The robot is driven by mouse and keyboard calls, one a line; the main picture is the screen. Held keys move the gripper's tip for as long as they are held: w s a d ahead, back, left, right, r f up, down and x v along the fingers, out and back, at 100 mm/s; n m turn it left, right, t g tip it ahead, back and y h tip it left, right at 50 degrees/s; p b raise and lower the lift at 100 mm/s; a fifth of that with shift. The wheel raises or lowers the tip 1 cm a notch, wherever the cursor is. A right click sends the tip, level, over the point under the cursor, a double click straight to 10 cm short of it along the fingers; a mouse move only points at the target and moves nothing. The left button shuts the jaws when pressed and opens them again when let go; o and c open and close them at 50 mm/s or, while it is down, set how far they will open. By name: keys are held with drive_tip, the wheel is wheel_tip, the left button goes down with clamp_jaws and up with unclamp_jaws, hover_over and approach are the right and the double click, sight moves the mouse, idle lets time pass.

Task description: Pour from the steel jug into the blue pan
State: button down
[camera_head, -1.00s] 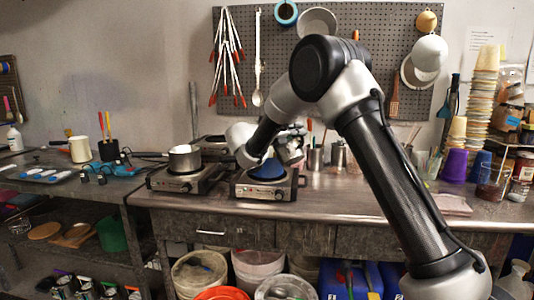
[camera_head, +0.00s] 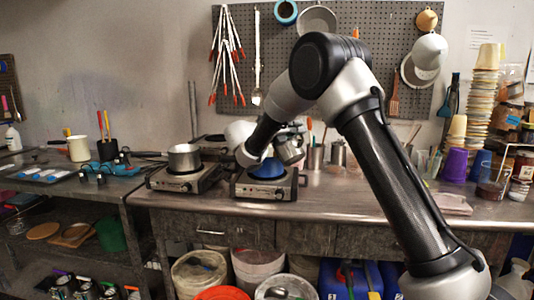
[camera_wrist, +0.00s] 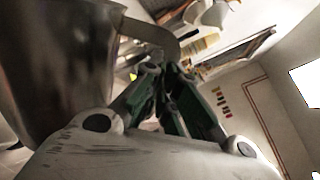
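The steel jug (camera_head: 291,151) hangs in the air just above and to the right of the blue pan in the head view, and it looks tilted. Its large metal side (camera_wrist: 60,75) fills the left of the wrist view. My gripper (camera_wrist: 168,88) is shut on the jug's handle (camera_wrist: 150,35). The blue pan (camera_head: 267,169) sits on the right hot plate (camera_head: 262,188), below my wrist, which partly covers it. The jug's mouth and any stream are not clear, and the pan's inside is hidden.
A steel saucepan (camera_head: 184,158) stands on the left hot plate (camera_head: 180,180). Steel canisters (camera_head: 338,153) stand behind, right of the jug. The bench (camera_head: 340,195) is clear at front right. A pegboard (camera_head: 280,60) with hanging tools is behind.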

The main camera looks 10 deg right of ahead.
drive_tip(key=shift+w+a+r+n+p, duration=0.15)
drive_tip(key=shift+w+r+n+p, duration=0.2)
drive_tip(key=shift+r, duration=0.2)
drive_tip(key=shift+w+a+r+n+p, duration=0.15)
drive_tip(key=shift+w+r+n+p, duration=0.1)
drive_tip(key=shift+r+n, duration=0.25)
idle(3.0)
